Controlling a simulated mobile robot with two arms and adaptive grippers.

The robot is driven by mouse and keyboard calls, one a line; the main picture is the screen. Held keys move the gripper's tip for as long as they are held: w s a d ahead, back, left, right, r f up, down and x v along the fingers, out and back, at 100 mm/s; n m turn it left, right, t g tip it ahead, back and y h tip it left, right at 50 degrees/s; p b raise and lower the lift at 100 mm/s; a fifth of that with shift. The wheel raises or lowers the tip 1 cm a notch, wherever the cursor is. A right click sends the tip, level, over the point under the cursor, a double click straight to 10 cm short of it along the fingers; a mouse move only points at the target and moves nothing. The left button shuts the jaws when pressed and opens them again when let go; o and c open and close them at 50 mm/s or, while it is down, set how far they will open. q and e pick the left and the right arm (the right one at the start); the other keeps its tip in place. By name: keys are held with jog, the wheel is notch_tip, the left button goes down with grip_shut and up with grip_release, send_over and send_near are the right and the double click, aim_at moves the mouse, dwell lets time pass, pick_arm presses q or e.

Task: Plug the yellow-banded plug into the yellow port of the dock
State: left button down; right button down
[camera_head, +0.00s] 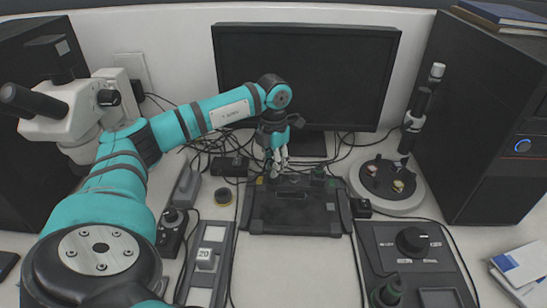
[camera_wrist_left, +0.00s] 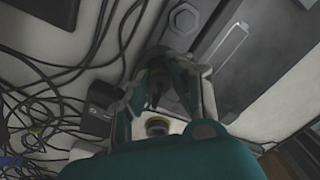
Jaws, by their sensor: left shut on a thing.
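A dark flat unit that looks like the dock (camera_head: 295,222) lies on the desk in front of the monitor. My left gripper (camera_head: 277,172) points down at its back left edge. In the left wrist view, my left gripper's fingers (camera_wrist_left: 165,95) are closed around a dark, slim piece. A yellow-ringed round part (camera_wrist_left: 157,126), likely the yellow-banded plug, shows between the fingers near the palm. The dock's grey side (camera_wrist_left: 245,55) lies just beyond the fingertips. I cannot make out the yellow port or whether the plug touches it. My right gripper is not in view.
A monitor (camera_head: 305,75) stands behind the dock, with loose black cables around it. A round light base (camera_head: 386,205) and a knob panel (camera_head: 415,265) are on the right. A microscope (camera_head: 65,110) stands left.

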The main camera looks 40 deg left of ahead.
pick_arm(q)
jog(key=shift+f, duration=0.3)
jog(key=c, duration=0.5)
grip_release()
jog(key=shift+c, duration=0.2)
notch_tip(320, 180, up, 8)
jog(key=p, duration=0.5)
jog(key=shift+f+p, duration=0.15)
jog(key=shift+p, duration=0.2)
jog(key=shift+f, duration=0.15)
